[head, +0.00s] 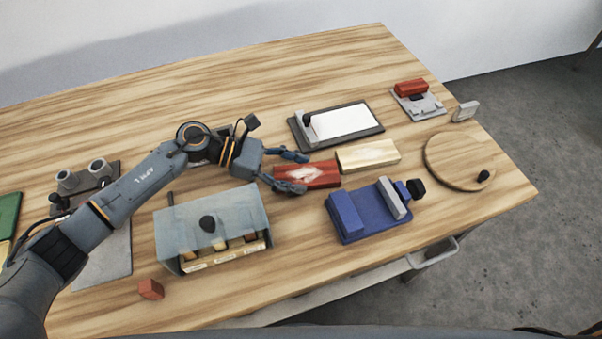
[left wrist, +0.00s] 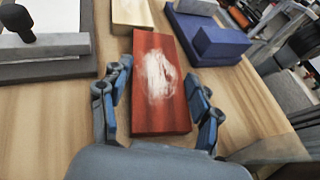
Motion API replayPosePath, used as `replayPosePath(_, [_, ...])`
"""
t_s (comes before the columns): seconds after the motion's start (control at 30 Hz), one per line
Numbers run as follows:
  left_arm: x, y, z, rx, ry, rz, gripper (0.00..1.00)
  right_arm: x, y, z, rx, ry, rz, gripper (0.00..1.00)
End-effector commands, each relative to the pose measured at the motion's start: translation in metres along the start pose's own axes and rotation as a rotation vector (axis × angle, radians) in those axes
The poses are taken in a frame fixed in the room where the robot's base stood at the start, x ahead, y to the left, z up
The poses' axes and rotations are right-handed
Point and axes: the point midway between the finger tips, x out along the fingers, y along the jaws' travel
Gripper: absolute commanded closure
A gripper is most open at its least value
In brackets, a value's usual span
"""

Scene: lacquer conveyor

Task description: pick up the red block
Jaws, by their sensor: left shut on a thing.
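The red block (head: 318,174) is a long bar with a white worn patch on top. It lies between the two fingers of my left gripper (head: 301,174), which is shut on it near its left end. In the left wrist view the red block (left wrist: 160,85) runs away from the palm, with a blue-grey finger on each side. Whether it rests on the table or is slightly raised, I cannot tell. My right gripper is not in view.
A pale wood block (head: 368,155) sits just beyond the red block's far end. A blue clamp (head: 362,218) is in front, a grey plate with white sheet (head: 345,122) behind. A round board (head: 450,165) is right.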

Motion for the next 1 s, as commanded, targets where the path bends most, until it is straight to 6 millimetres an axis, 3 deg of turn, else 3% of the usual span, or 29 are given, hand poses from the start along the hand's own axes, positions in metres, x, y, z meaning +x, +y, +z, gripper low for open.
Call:
replayPosePath(0.17, [-0.001,-0.001,-0.002,-0.002,0.007,-0.001,0.73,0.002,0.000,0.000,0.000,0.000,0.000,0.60])
replayPosePath(0.2, [-0.002,-0.001,0.000,-0.001,0.007,-0.001,0.80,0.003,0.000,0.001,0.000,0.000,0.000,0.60])
replayPosePath(0.27, [-0.003,-0.001,0.005,0.000,0.006,-0.001,0.87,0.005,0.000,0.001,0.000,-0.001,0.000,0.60])
replayPosePath(0.4, [-0.011,0.000,0.024,0.005,0.004,0.000,0.87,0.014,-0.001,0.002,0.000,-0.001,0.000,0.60])
replayPosePath(0.7, [-0.006,-0.041,0.093,0.007,0.002,-0.002,0.88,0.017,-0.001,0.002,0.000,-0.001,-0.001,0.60])
replayPosePath(1.0, [0.019,-0.090,0.134,0.005,0.001,-0.004,0.88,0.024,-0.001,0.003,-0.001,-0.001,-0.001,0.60])
